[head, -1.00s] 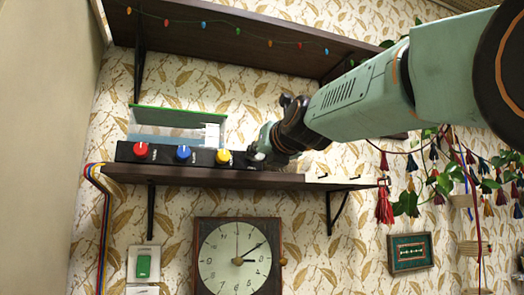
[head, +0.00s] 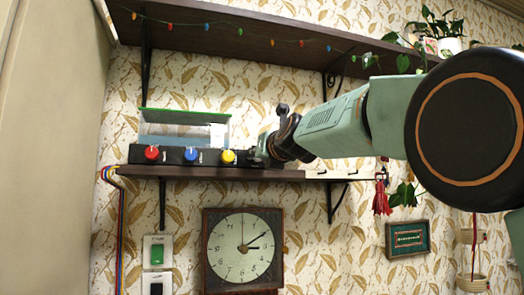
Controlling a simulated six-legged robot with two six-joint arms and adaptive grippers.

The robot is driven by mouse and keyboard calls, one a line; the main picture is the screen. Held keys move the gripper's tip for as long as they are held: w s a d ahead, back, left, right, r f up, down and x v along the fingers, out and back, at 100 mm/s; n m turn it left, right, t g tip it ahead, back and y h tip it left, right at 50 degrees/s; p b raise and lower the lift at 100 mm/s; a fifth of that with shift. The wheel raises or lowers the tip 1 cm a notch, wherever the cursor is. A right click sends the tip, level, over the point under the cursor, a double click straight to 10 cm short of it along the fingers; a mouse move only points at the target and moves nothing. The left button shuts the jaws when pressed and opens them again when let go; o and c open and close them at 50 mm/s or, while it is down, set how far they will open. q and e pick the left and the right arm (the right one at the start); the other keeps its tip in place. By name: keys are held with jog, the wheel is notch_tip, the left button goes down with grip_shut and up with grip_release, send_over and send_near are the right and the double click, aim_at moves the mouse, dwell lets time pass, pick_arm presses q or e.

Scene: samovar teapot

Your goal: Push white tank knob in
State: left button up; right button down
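The tank (head: 185,128) is a clear box with a green top edge on the wall shelf. Its black front panel (head: 172,156) carries a red knob (head: 152,153), a blue knob (head: 191,154) and a yellow knob (head: 228,156). I cannot make out a white knob; the panel's right end is hidden behind my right gripper. My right gripper (head: 258,151) reaches in from the right, at the panel's right end just right of the yellow knob. Its fingers are too small and covered to tell whether they are open or touching the panel. My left gripper is out of view.
The shelf (head: 310,174) runs under the tank, with small hooks and a red tassel (head: 381,200) at its right end. An upper shelf (head: 250,44) with string lights spans above. A clock (head: 242,250) and a green switch (head: 157,254) are below.

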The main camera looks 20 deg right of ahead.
jog(key=shift+r, duration=0.45)
jog(key=c, duration=1.5)
grip_release()
jog(key=o, duration=0.4)
jog(key=shift+w+f, duration=0.1)
jog(key=shift+f, duration=0.1)
jog(key=shift+o, duration=0.2)
jog(key=shift+w+f, duration=0.1)
jog(key=shift+s, duration=0.25)
